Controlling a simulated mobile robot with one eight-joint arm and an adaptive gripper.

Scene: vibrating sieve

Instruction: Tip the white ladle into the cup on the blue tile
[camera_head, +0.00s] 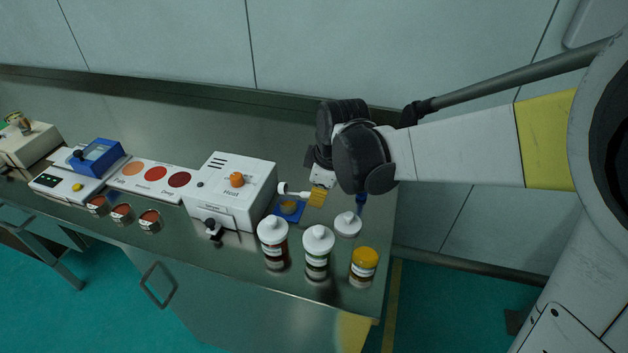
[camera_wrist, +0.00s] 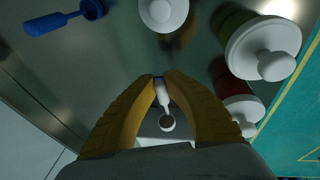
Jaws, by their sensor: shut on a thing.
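My gripper (camera_head: 316,197) has yellow fingers, shut on the white ladle's handle (camera_head: 298,193). The ladle's small round bowl (camera_head: 282,188) points left, just behind and above the cup in the picture; its height over the tile is hard to judge. The amber cup (camera_head: 288,206) stands on the blue tile (camera_head: 278,214), to the left of my fingers. In the wrist view, the white ladle (camera_wrist: 162,94) shows between the fingertips of my gripper (camera_wrist: 161,82), with its bowl (camera_wrist: 167,123) between the fingers. The bowl's inside looks dark grey; its contents are unclear. I cannot make out the cup there.
The white "Head" machine (camera_head: 235,190) stands close left of the tile. A white-lidded jar (camera_head: 347,225), two white-capped bottles (camera_head: 272,245) (camera_head: 318,253) and a yellow-lidded jar (camera_head: 363,267) stand in front. A blue ladle (camera_wrist: 60,20) lies near the table's right edge.

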